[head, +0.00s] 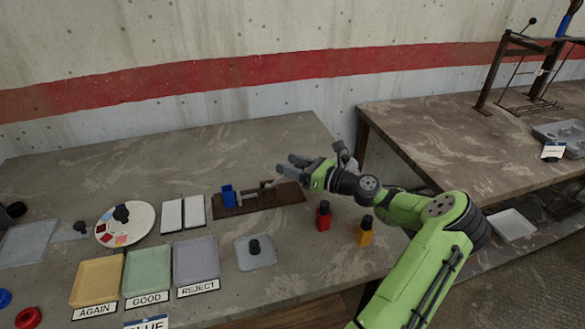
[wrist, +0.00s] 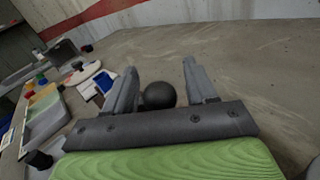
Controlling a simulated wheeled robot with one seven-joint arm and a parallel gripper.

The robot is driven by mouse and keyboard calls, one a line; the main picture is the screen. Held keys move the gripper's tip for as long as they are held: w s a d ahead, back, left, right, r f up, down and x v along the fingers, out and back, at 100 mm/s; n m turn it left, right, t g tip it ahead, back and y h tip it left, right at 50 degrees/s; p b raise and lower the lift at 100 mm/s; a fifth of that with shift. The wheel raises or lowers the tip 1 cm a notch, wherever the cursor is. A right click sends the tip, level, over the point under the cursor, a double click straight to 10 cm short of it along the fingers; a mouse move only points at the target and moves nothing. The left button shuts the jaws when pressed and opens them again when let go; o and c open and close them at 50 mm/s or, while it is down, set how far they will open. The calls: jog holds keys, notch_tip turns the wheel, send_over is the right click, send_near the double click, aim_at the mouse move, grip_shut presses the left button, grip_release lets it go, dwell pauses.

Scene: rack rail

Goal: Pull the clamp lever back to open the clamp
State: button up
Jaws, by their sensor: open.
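The clamp is on a dark brown base board (head: 285,196) on the left table, with a blue block (head: 228,196) at the board's left end. My gripper (head: 288,164) is above the board's right half, with its fingers pointing left. In the wrist view a black ball knob (wrist: 159,95), seemingly the lever's end, is between the two open fingers (wrist: 160,68). The left finger looks very near it, and there is a gap on the right. Contact cannot be told. In the head view my gripper hides the knob, and the lever is too small to read clearly.
White panels (head: 172,215), a round palette (head: 140,232) and a grey tray (head: 196,262) lie to the left. The table behind the board is clear.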

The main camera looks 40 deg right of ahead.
grip_shut()
dwell(0.3)
jog(key=shift+r, duration=0.1)
